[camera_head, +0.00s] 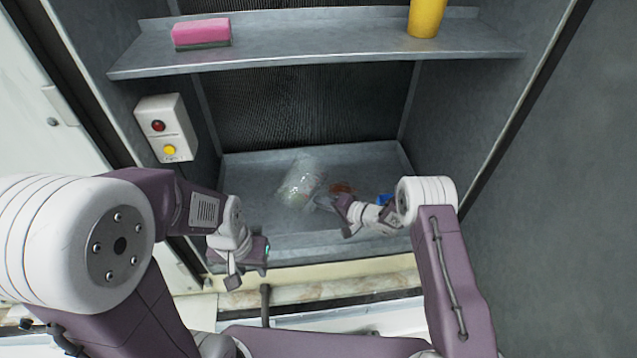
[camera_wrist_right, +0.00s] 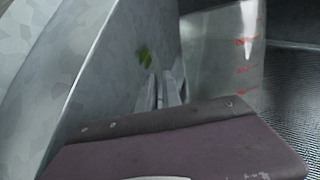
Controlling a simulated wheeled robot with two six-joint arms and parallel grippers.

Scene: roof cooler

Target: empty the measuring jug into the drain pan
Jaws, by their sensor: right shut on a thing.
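The measuring jug (camera_head: 302,183) is a clear vessel, tilted well over, low over the metal drain pan (camera_head: 385,153) at the bottom of the cooler. Its clear wall with red marks shows in the right wrist view (camera_wrist_right: 228,55). My right gripper (camera_head: 322,203) is shut on the jug at its right side; the exact grip is hard to make out. The fingers (camera_wrist_right: 162,92) show beside the jug in the wrist view. My left gripper (camera_head: 235,282) hangs at the pan's front left, away from the jug; its jaw opening is unclear. Any liquid in the jug is too indistinct to tell.
A shelf (camera_head: 300,50) above holds a pink block (camera_head: 201,32) and a yellow cylinder (camera_head: 426,18). A control box (camera_head: 166,128) with red and yellow buttons is on the left wall. A rust-brown patch (camera_head: 342,188) and a blue item (camera_head: 384,199) show in the pan.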

